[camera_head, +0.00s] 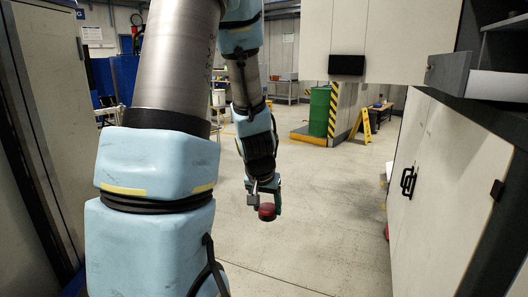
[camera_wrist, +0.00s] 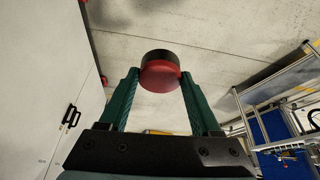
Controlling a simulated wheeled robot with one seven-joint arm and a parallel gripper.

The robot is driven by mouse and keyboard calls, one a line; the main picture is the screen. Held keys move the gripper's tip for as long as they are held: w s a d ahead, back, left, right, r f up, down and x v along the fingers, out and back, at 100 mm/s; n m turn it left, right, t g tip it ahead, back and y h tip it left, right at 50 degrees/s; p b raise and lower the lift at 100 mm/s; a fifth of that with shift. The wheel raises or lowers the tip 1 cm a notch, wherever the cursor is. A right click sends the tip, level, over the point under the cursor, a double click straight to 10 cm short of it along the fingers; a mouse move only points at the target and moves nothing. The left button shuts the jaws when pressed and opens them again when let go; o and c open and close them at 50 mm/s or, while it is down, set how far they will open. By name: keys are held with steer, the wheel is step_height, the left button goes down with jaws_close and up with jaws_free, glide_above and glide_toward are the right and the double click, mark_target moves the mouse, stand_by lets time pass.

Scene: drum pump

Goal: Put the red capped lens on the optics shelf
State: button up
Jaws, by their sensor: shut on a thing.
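The red capped lens (camera_head: 267,212) is round, with a red part and a black part. My gripper (camera_head: 264,202) is shut on it and holds it in the air above the floor, in the middle of the head view. In the wrist view the lens (camera_wrist: 160,72) sits between the tips of the two green fingers of my gripper (camera_wrist: 160,80). Its red part faces the wrist camera and its black part is at the top. I cannot make out an optics shelf for certain in either view.
A white cabinet (camera_head: 430,190) with black handles stands close on the right. A tall panel (camera_head: 50,130) is close on the left. A green drum (camera_head: 319,111) and a yellow sign (camera_head: 361,126) stand farther back. The concrete floor (camera_head: 320,190) ahead is clear.

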steer(key=w+a+f+n+y, duration=0.1)
steer(key=w+a+f+n, duration=0.2)
steer(key=a+f, duration=0.7)
steer(key=shift+w+a+f, duration=0.4)
steer(key=shift+w+f, duration=0.15)
steer(key=shift+f, duration=0.35)
